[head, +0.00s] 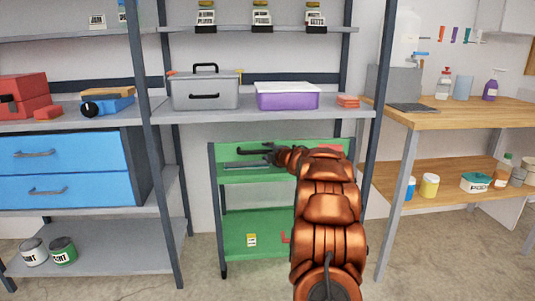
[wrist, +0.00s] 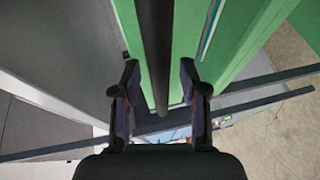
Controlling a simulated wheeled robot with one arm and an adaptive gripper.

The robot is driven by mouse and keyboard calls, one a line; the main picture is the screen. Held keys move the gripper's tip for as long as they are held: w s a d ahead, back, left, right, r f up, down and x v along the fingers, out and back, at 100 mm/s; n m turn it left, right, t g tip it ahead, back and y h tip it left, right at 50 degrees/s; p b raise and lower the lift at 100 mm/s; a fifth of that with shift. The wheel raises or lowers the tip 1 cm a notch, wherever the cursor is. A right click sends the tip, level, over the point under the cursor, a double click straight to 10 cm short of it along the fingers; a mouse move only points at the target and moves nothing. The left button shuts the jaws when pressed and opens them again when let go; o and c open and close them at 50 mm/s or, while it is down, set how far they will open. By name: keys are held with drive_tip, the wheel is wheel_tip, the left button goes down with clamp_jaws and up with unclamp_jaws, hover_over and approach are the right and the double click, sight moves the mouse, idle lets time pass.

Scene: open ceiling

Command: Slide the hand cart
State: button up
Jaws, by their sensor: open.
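The green hand cart (head: 262,222) stands on the floor under the grey shelf, with two green tiers and dark posts. My copper arm covers its right part in the head view. My gripper (head: 250,156) is at the cart's upper tier. In the wrist view, my gripper (wrist: 157,75) is open, with one finger on each side of a dark bar (wrist: 155,35). The bar runs along the green cart surface (wrist: 232,35) and looks like its handle. No closed grip shows, and I cannot tell whether either finger touches the bar.
The grey shelf (head: 215,116) above carries a grey toolbox (head: 205,93) and a purple bin (head: 288,96). Shelf posts stand close on both sides of the cart. A wooden workbench (head: 460,114) is at right, blue drawers (head: 65,165) at left. Some concrete floor in front is clear.

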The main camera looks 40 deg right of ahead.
clamp_jaws()
idle(0.4)
idle(0.4)
